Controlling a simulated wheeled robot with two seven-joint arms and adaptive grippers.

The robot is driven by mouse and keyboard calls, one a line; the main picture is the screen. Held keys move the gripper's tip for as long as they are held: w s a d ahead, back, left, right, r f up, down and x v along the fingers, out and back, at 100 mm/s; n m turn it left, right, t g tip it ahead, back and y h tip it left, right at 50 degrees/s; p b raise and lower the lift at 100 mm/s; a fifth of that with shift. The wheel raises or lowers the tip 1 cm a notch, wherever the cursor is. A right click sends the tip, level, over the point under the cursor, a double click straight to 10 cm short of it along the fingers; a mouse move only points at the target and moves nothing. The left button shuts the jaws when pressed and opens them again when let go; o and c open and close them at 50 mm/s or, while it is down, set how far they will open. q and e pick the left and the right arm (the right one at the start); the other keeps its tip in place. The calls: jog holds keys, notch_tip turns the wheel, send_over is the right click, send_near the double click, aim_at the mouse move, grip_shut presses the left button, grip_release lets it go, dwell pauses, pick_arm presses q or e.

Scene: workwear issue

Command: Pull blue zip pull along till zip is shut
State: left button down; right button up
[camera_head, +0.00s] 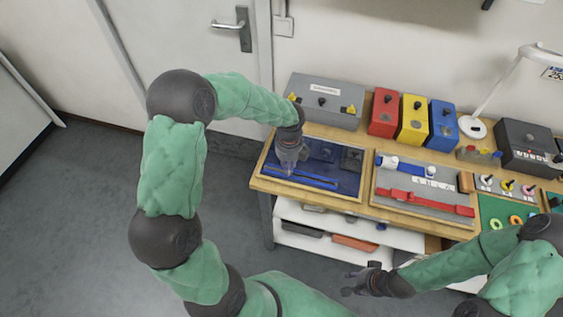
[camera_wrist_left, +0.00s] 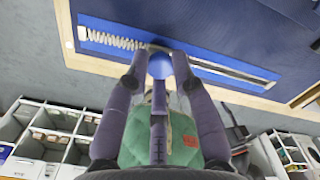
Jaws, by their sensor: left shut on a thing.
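The blue zip panel (camera_head: 315,180) lies in the dark blue tray at the left end of the bench. In the left wrist view the zip strip (camera_wrist_left: 225,73) runs across the top. Left of the pull it shows thick white teeth (camera_wrist_left: 115,41); right of it, a thin greyish line. The blue zip pull (camera_wrist_left: 160,66) is between the fingertips of my left gripper (camera_head: 287,172), which is shut on it. The left gripper points down at the strip. My right gripper (camera_head: 349,284) is away from the panel, in front of the bench; its finger opening is unclear.
A wooden rim (camera_head: 310,195) edges the tray. Behind stand a grey box (camera_head: 325,102) and red (camera_head: 384,112), yellow (camera_head: 414,120) and blue (camera_head: 444,125) boxes. A tray with a red strap (camera_head: 425,203) lies to the right. A white shelf (camera_head: 350,233) is below.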

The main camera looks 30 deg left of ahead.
pick_arm(q)
jog(key=p, duration=0.2)
send_near(331, 183)
notch_tip(331, 183, down, 5)
jog(key=shift+a+f, duration=0.1)
jog(key=c, duration=1.3)
grip_release()
jog(key=shift+o, duration=1.4)
jog(key=shift+d, duration=0.2)
jog(key=shift+a, duration=0.15)
notch_tip(331, 183, up, 12)
